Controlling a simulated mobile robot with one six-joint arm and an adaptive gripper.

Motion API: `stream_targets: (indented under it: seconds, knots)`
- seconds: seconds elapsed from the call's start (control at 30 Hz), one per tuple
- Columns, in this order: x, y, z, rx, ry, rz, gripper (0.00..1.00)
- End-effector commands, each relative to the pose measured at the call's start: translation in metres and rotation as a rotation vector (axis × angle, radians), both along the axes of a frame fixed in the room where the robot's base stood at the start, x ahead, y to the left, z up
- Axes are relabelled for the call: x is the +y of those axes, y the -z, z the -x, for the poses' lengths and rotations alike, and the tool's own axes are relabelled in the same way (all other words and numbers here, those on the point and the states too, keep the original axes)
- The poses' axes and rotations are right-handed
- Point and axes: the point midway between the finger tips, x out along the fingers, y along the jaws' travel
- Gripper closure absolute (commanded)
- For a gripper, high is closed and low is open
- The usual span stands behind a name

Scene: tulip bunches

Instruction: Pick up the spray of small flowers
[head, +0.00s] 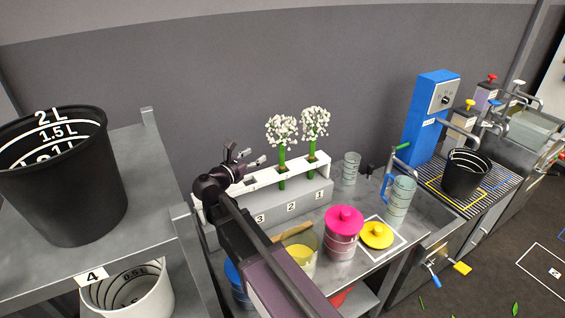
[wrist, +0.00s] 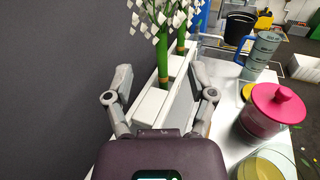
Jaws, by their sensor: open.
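Two sprays of small white flowers stand upright on green stems in a white rack. The left spray (head: 282,130) is in front of the slot labelled 2, and the right spray (head: 315,122) is near label 1. My gripper (head: 247,158) is over the left end of the rack (head: 318,161), left of both sprays. In the wrist view my gripper (wrist: 160,88) is open and empty, with the nearer green stem (wrist: 163,52) ahead between its fingers, apart from them. The flower heads are cut off by the top of that view.
A pink-lidded jar (head: 342,232), a yellow lid (head: 376,235), a glass with yellow contents (head: 301,254) and a blue-handled jug (head: 400,198) stand on the bench before the rack. A clear cup (head: 350,168) is right of it. The grey wall (head: 190,90) is close behind.

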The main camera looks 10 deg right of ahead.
Motion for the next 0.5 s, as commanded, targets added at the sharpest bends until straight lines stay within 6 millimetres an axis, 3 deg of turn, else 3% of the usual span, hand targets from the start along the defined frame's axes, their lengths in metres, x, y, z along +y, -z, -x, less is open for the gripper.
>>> stream_targets:
  seconds: [0.03,0.13,0.5]
  knots:
    - [-0.0001,0.0112,0.0,0.0,0.0,0.0,0.28]
    - [-0.0003,0.0165,0.0,0.0,0.0,0.0,0.28]
    - [-0.0009,0.0174,-0.0001,0.0,0.001,0.0,0.28]
